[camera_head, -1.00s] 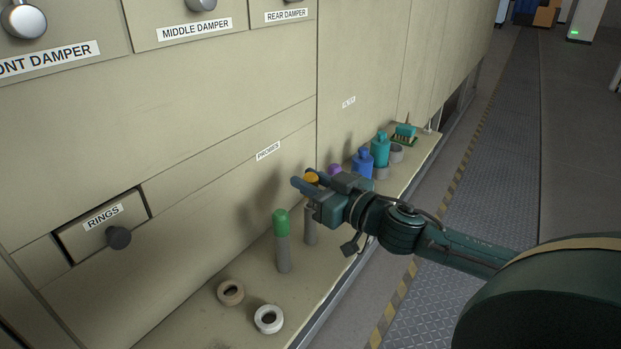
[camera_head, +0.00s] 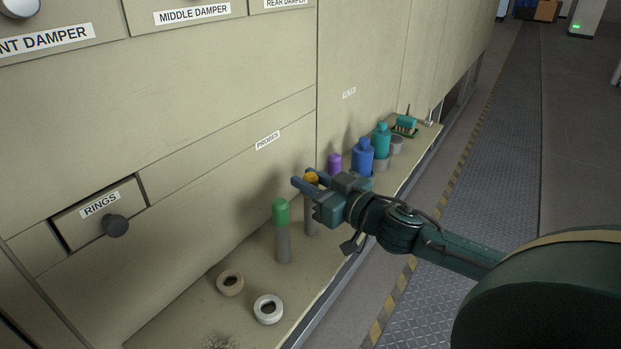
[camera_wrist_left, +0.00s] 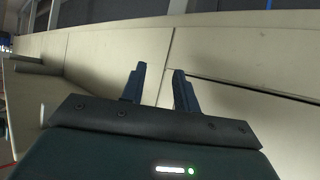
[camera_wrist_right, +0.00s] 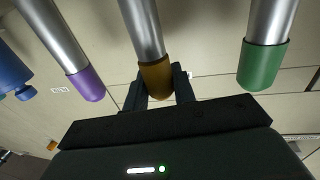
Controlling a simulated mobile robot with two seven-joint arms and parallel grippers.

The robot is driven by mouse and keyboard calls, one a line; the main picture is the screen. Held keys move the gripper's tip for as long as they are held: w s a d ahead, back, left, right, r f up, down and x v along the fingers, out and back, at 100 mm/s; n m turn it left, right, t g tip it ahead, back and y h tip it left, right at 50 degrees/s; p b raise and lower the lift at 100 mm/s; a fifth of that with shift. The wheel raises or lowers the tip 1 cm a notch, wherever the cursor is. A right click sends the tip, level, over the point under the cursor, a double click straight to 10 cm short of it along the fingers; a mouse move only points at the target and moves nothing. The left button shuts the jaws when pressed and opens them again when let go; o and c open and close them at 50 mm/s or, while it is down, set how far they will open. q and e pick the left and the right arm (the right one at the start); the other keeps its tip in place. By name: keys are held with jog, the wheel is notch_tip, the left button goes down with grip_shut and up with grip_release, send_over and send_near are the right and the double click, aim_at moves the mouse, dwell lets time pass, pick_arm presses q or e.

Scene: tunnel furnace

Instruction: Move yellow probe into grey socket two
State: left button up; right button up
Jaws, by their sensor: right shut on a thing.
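The yellow probe, a grey rod with a yellow cap (camera_head: 311,177), stands upright on the shelf in the head view. My right gripper (camera_head: 306,184) is shut on it at the cap. In the right wrist view the yellow cap (camera_wrist_right: 156,80) sits between the right fingers (camera_wrist_right: 160,85). My left gripper (camera_wrist_left: 160,85) is open and empty, facing the pale furnace wall in the left wrist view; it is outside the head view. I cannot make out a socket marked two.
A green probe (camera_head: 282,228) and a purple probe (camera_head: 334,163) flank the yellow one. A tan ring (camera_head: 230,283) and a white ring (camera_head: 268,309) lie in front. Blue (camera_head: 363,155) and teal (camera_head: 381,141) bottles stand farther back. The furnace wall rises behind the shelf.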

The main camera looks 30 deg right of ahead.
jog(key=o, duration=1.1)
jog(key=shift+v, duration=1.2)
jog(key=shift+p+v, duration=1)
jog(key=shift+v, duration=1.3)
